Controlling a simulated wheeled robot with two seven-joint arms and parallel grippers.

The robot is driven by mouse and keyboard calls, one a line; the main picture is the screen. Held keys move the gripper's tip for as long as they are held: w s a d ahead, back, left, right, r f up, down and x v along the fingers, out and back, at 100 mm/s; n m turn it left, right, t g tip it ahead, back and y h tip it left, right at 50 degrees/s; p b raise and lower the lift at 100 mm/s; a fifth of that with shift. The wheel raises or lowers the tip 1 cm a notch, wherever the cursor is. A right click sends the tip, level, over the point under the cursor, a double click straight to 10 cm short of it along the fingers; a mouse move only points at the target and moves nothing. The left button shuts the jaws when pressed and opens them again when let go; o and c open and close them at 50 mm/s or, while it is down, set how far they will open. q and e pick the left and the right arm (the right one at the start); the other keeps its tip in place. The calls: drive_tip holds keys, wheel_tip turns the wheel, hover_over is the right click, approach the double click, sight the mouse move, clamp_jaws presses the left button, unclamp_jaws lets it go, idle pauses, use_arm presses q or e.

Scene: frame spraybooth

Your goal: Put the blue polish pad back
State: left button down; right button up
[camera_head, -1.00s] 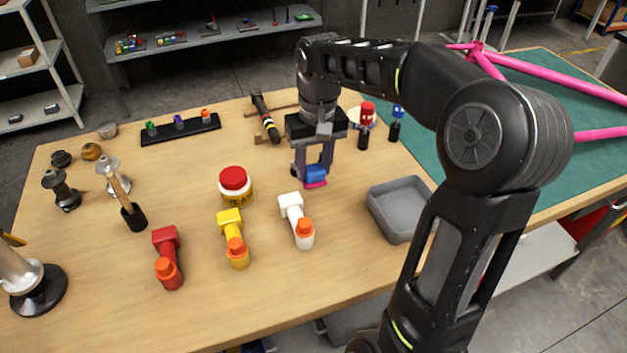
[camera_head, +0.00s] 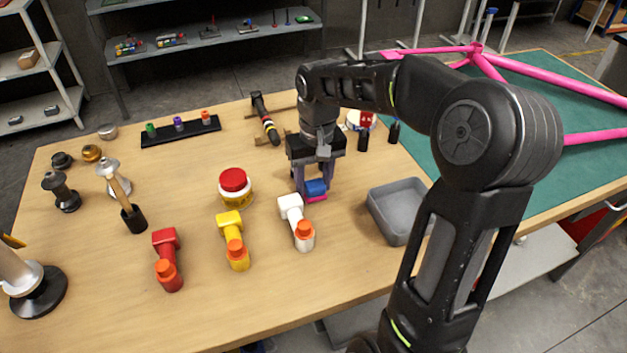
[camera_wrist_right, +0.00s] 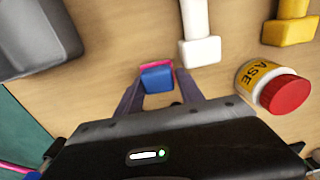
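The blue polish pad (camera_head: 315,187) is a small blue block with a pink layer along one side. It also shows in the right wrist view (camera_wrist_right: 157,79). My right gripper (camera_head: 315,184) points down over the middle of the table, with one finger on each side of the pad. It is shut on the pad. In the right wrist view, the fingers (camera_wrist_right: 158,84) flank the block closely. Whether the pad touches the table cannot be told. My left gripper is not in view.
A grey tray (camera_head: 373,208) is to the right. A red-lidded jar (camera_head: 235,190) is to the left.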

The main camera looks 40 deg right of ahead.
sight(316, 183)
drive_tip(key=shift+o, duration=0.3)
wheel_tip(316, 183, up, 12)
drive_tip(key=p, duration=0.1)
drive_tip(key=shift+s+d, duration=0.2)
idle(0.8)
